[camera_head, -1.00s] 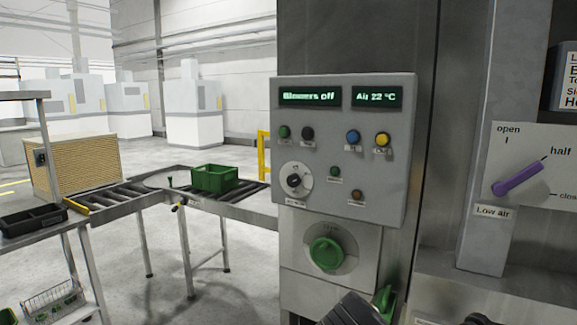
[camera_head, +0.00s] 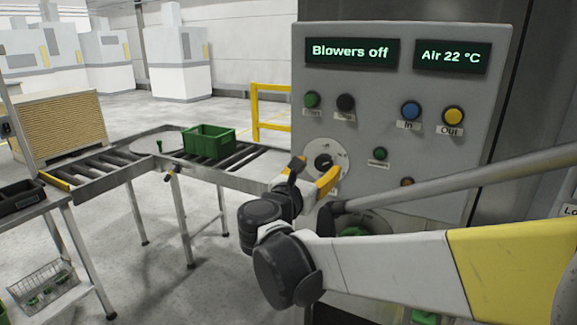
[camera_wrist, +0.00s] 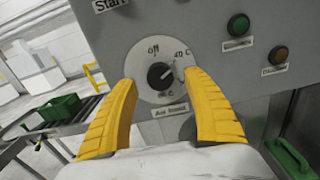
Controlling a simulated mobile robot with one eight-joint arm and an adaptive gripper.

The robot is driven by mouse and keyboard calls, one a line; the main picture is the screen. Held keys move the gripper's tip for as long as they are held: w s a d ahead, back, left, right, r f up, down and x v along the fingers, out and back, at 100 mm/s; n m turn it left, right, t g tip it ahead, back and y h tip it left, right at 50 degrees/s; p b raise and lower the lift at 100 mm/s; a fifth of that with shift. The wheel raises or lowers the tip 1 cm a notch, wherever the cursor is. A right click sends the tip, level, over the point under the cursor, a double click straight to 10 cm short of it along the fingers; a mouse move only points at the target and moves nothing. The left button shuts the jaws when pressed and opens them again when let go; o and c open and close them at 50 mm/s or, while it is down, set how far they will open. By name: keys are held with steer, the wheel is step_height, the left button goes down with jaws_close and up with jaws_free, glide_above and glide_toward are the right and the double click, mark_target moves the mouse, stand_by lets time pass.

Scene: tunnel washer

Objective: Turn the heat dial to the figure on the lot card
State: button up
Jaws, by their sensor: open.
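A small dial with a black knob on a round white plate sits on the grey control panel, behind my gripper in the head view (camera_head: 323,162). It also shows between my fingertips in the wrist view (camera_wrist: 160,76). Its plate has printed marks; one looks like "40 C", and its lower label is too blurred to read surely. My gripper (camera_head: 313,174) is open, its yellow fingers on either side of the dial. I cannot tell whether they touch it. The displays (camera_head: 351,51) read "Blowers off" and "Air 22 °C". I see no lot card.
Green, black, blue (camera_head: 411,111) and yellow buttons sit above the dial, with a small green button (camera_head: 380,154) to its right. A roller conveyor with a green crate (camera_head: 209,141) stands left.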

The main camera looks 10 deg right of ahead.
mark_target(323, 163)
steer(key=shift+x, duration=1.45)
steer(key=c, duration=1.2)
